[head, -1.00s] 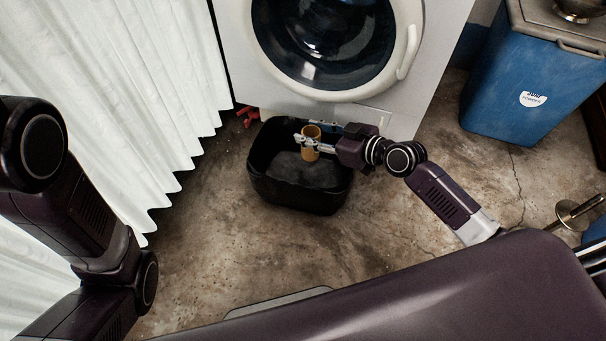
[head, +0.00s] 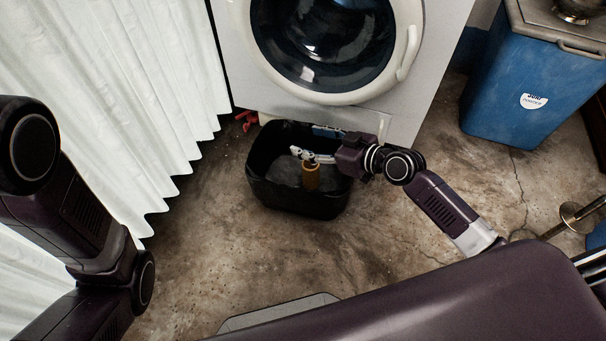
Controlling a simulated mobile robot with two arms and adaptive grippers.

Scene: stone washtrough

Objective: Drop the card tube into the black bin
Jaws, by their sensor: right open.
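The card tube (head: 311,178) is a short tan cylinder. It stands upright or nearly so inside the black bin (head: 297,202), right of its middle. The bin sits on the floor in front of the washing machine. My right gripper (head: 300,155) reaches over the bin from the right, open, with its fingers above the tube and partly covering its top edge. The tube appears lower than the fingers and free of them. My left arm shows at the left edge, but its gripper is out of view.
The white washing machine (head: 405,110) stands right behind the bin. A white curtain (head: 120,90) hangs on the left. A small red object (head: 246,120) lies behind the bin. A blue bin (head: 520,95) stands at the upper right. The floor in front is mostly clear.

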